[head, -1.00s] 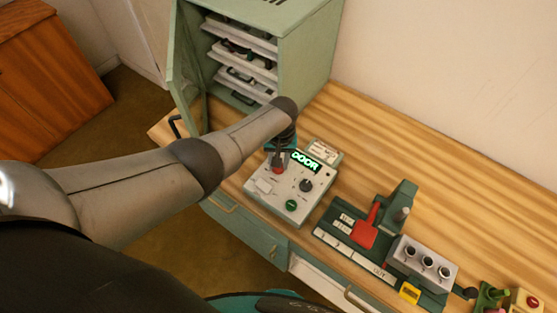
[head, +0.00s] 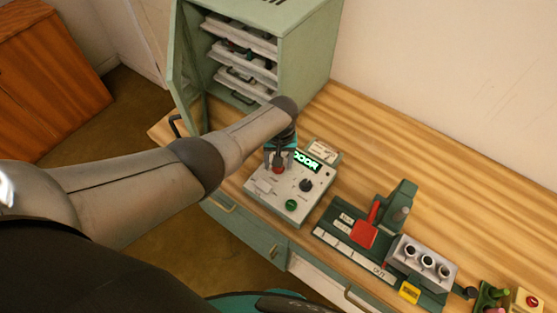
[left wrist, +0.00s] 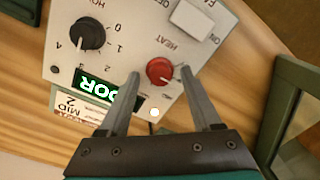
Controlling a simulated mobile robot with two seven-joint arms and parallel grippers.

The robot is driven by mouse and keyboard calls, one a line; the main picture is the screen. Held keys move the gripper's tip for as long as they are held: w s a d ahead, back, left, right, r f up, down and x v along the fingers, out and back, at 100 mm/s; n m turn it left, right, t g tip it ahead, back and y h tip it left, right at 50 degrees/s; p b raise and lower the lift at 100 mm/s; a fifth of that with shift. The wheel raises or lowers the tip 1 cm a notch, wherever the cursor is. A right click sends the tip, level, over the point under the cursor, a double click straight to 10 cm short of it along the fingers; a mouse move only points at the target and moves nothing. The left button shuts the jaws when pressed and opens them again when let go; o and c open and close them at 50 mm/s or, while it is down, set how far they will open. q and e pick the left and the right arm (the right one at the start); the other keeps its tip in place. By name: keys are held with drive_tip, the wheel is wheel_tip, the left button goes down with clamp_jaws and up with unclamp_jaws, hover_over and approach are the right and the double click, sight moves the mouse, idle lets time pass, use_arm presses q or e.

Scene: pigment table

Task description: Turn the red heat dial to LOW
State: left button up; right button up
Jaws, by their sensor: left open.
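The red heat dial (left wrist: 160,71) sits on the pale control panel (left wrist: 135,30), beside the word HEAT. In the head view the dial (head: 278,169) is partly hidden by my left gripper (head: 279,164). In the left wrist view my left gripper (left wrist: 157,73) is open, with its fingertips on either side of the dial; the left finger is a little apart from it and the right fingertip is close to its edge. I cannot tell whether either touches. The dial's pointer setting is too small to read. My right gripper is not in view.
A green cabinet with shelves (head: 285,20) stands behind. A green fixture with a red part (head: 364,234) stands to the right.

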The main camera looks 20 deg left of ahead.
use_arm(q)
wheel_tip(320, 180, up, 6)
drive_tip(key=p, duration=0.3)
drive_tip(key=shift+f, duration=0.15)
wheel_tip(320, 180, up, 10)
drive_tip(key=shift+d+f, duration=0.25)
idle(0.4)
